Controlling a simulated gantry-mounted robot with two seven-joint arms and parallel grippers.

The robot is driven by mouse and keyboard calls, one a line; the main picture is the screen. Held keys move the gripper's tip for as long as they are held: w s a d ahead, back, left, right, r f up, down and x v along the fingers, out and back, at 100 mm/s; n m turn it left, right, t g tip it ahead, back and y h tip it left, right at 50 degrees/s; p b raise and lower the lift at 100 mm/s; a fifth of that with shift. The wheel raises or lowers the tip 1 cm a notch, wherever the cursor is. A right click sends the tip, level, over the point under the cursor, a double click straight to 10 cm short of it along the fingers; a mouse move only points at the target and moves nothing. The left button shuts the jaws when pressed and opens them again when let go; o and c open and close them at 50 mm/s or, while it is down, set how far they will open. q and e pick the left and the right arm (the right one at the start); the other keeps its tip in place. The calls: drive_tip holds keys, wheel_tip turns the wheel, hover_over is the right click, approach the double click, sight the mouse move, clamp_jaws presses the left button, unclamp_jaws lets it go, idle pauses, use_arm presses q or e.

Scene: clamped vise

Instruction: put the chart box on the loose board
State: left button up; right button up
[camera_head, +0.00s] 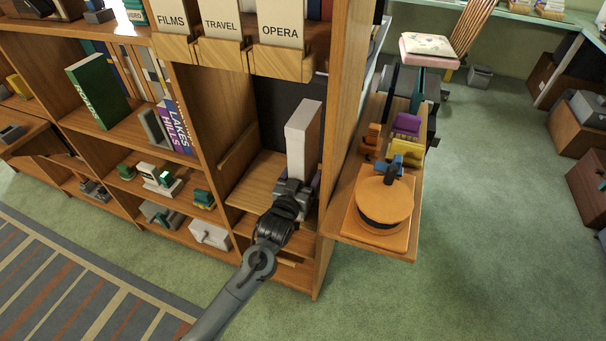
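A tall white box (303,135), which I take to be the chart box, stands upright in the lower right bay of the bookcase. My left gripper (298,186) has its fingers at either side of the box's lower end and looks shut on it. The gripper hides the box's base, so I cannot tell whether it touches the board beneath. A pale wooden board (256,182), seemingly the loose board, lies flat in this bay, left of and behind the gripper. My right gripper is not in view.
An upright bookcase side panel (338,130) stands just right of the box. Label boxes (281,40) hang above the bay. Beyond the panel, a side shelf (403,243) holds an orange hat (384,203) and small items.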

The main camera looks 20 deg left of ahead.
use_arm(q)
drive_tip(key=shift+r, duration=0.1)
drive_tip(key=s+f+g, duration=0.4)
drive_tip(key=s, duration=1)
drive_tip(key=s+a+f+m+g+p, duration=0.1)
drive_tip(key=s+f+g, duration=0.3)
drive_tip(key=s, duration=1)
drive_tip(key=s+a+f+g+p, duration=0.1)
drive_tip(key=s+f+g, duration=0.2)
drive_tip(key=s, duration=1.1)
drive_tip(key=g, duration=0.3)
drive_tip(key=shift+f+m, duration=0.4)
drive_tip(key=shift+a+r, duration=0.1)
